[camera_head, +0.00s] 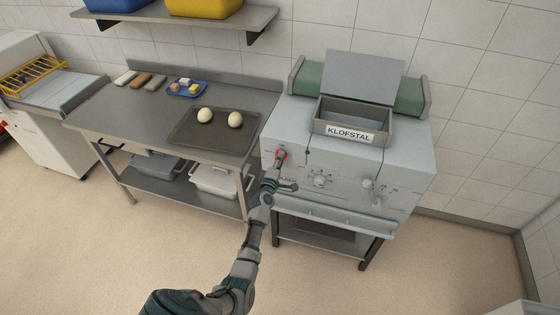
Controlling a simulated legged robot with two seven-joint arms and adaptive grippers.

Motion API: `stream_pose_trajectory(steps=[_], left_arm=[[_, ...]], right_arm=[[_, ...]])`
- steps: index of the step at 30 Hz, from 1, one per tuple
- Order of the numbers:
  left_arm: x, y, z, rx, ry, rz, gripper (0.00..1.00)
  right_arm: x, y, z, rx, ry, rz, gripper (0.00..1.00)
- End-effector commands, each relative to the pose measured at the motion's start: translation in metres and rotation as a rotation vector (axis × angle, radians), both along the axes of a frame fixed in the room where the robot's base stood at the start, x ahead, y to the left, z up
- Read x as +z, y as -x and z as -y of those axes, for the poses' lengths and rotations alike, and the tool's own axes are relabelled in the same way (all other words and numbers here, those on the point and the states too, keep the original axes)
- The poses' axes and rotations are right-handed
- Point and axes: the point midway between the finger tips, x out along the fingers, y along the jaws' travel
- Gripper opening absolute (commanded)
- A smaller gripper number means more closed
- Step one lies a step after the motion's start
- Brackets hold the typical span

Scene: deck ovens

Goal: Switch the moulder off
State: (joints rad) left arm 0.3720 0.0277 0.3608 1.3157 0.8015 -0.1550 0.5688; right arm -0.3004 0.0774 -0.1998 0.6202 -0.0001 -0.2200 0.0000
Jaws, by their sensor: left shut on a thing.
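The moulder (405,165) is a pale grey machine with a tray marked KLOFSTAL on top and green rollers behind it. On the left of its front is a small red switch (285,154), mostly hidden by my left gripper (281,157). My left gripper is shut on this red switch; its exact position is hard to make out. A round dial (320,180) sits to the right of the gripper, and a grey knob or lever (369,185) is farther right on the front. My right gripper is not in view.
A steel table (140,109) stands left of the moulder, with a dark tray (196,140) bearing two dough balls. A blue tray (176,94) lies behind it. A rail (335,215) runs below the moulder's controls. The floor (100,255) in front is clear.

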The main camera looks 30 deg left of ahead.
Motion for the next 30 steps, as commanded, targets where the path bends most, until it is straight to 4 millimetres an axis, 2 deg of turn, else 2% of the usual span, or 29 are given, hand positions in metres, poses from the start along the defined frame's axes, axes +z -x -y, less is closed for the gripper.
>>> stream_pose_trajectory(steps=[9, 24, 25, 27, 30], left_arm=[[-0.0026, 0.0005, 0.0002, -0.001, 0.103, 0.02, 0.08], [-0.0035, 0.0008, 0.0002, 0.0, 0.119, 0.021, 0.08], [-0.0035, 0.0008, 0.0002, 0.0, 0.119, 0.021, 0.48], [-0.0035, 0.0008, 0.0002, -0.001, 0.119, 0.022, 0.65], [-0.0023, 0.0008, 0.0001, -0.001, 0.118, 0.023, 0.68]], right_arm=[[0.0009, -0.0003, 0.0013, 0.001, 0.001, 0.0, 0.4], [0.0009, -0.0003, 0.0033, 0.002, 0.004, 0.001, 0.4], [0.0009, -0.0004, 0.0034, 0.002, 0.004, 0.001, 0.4], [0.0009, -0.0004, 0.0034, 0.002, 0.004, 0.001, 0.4], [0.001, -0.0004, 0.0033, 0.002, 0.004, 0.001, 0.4]])
